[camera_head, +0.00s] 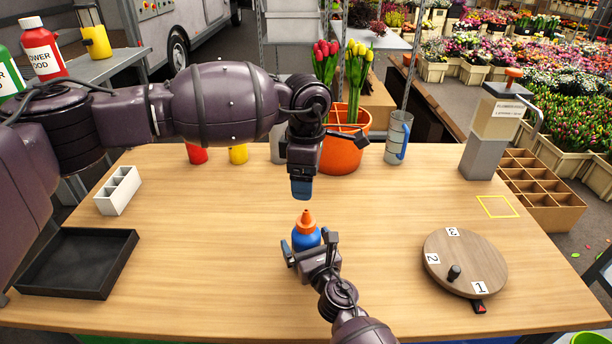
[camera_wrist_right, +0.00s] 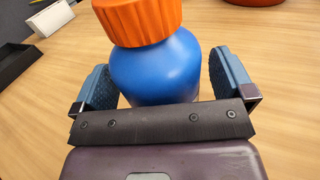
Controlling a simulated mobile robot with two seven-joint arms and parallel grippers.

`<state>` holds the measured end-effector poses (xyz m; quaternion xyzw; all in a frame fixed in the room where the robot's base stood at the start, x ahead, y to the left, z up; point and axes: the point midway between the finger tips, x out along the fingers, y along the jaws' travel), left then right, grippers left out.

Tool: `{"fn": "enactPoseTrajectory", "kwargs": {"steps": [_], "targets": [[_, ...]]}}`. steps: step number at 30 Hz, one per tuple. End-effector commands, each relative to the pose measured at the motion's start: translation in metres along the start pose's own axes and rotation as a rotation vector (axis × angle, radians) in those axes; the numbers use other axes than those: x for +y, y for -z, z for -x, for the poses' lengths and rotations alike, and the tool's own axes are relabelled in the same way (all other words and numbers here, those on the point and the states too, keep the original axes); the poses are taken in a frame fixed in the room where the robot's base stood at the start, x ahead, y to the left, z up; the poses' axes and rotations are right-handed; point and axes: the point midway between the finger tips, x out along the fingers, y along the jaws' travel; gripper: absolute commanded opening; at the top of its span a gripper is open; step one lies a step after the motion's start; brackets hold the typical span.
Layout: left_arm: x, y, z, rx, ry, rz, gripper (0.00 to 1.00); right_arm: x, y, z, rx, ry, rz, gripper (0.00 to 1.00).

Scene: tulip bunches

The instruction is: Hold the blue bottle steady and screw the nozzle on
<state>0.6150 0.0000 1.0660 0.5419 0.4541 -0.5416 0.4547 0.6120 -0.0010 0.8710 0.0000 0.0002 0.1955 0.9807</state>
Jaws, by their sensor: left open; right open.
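The blue bottle (camera_head: 303,240) stands upright near the middle of the table, with the orange nozzle (camera_head: 306,221) on its neck. How tightly the nozzle sits cannot be told. My right gripper (camera_head: 311,250) is open, its fingers on either side of the bottle. In the right wrist view, the blue bottle (camera_wrist_right: 155,70) is between the blue finger pads, with gaps on both sides, and the ribbed orange nozzle base (camera_wrist_right: 140,18) is at the top edge. My left gripper (camera_head: 301,188) is open and empty, pointing down above the nozzle and apart from it.
A round wooden turntable (camera_head: 465,255) with numbered labels is on the right. A black tray (camera_head: 75,263) and a white divided holder (camera_head: 118,190) are on the left. An orange pot (camera_head: 345,152) with tulips and a grey-blue jug (camera_head: 397,138) stand at the back.

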Motion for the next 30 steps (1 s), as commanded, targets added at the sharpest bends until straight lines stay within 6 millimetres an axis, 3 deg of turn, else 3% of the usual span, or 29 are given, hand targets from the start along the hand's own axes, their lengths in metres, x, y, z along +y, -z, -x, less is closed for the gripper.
{"fn": "enactPoseTrajectory", "kwargs": {"steps": [10, 18, 30], "targets": [[-0.001, 0.0, 0.015, 0.002, -0.011, 0.0, 0.77, -0.001, -0.001, 0.052, 0.001, 0.001, 0.002, 1.0], [-0.001, 0.0, 0.015, 0.002, -0.011, 0.0, 0.77, 0.0, 0.001, 0.092, 0.001, 0.0, 0.001, 1.0], [-0.001, 0.0, 0.015, 0.002, -0.011, 0.0, 0.77, 0.0, 0.0, 0.105, 0.0, 0.0, 0.001, 1.0]]}}
